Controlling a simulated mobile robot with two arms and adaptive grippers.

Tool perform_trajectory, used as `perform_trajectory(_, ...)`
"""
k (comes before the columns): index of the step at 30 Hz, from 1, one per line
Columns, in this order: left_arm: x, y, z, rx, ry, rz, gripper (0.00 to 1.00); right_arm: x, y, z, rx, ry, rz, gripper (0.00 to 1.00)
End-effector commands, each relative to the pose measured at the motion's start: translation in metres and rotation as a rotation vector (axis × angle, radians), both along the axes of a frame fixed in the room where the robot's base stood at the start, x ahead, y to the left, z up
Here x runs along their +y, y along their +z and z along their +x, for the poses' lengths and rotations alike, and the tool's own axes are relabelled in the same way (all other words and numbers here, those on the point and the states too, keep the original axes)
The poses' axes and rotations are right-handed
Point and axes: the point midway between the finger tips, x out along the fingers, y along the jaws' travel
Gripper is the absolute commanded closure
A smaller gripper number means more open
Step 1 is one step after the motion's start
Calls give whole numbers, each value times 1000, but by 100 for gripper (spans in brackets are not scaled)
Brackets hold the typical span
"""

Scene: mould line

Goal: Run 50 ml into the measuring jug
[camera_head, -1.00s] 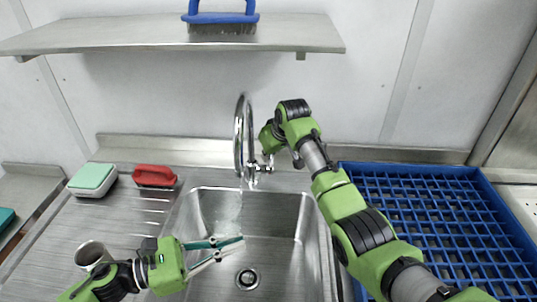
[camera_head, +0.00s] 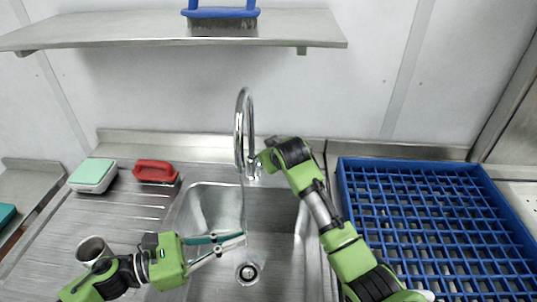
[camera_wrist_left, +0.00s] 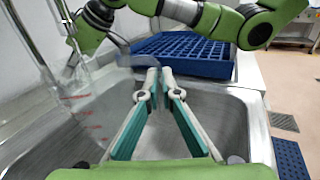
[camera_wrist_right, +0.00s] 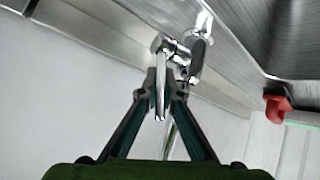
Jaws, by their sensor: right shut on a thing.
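The tap (camera_head: 240,125) stands behind the sink (camera_head: 209,205), and a thin clear stream (camera_head: 243,205) shows under its spout. My right gripper (camera_wrist_right: 163,88) is shut on the tap's metal lever (camera_wrist_right: 160,105); in the head view it is beside the tap, partly hidden by its own wrist. A clear measuring jug with red marks (camera_wrist_left: 85,105) shows faintly under the tap in the left wrist view; its water level is unreadable. My left gripper (camera_head: 243,239) is over the sink beside the jug, its fingertips close together. I cannot tell whether they hold the jug's clear handle.
A blue rack (camera_head: 343,190) lies right of the sink. On the left drainboard are a red-handled brush (camera_head: 155,171), a green and white box-like pad (camera_head: 92,175) and a metal cup (camera_head: 92,247) near my left arm. A shelf (camera_head: 120,30) with a blue brush (camera_head: 222,14) hangs above.

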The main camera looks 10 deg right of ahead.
Motion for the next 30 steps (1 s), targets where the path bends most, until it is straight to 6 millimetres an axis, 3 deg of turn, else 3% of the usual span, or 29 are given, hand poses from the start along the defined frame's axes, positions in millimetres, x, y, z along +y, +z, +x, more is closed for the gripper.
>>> perform_trajectory(13, 0, 0, 0, -1, 0, 0, 100, 0, 1, 0, -11, 0, -3, 100)
perform_trajectory(16, 0, 0, 0, -1, 0, 0, 100, 0, 1, -1, -11, 0, -3, 76)
perform_trajectory(30, 0, 0, 0, 0, 0, 0, 100, 0, 5, -6, -11, 0, -2, 76)
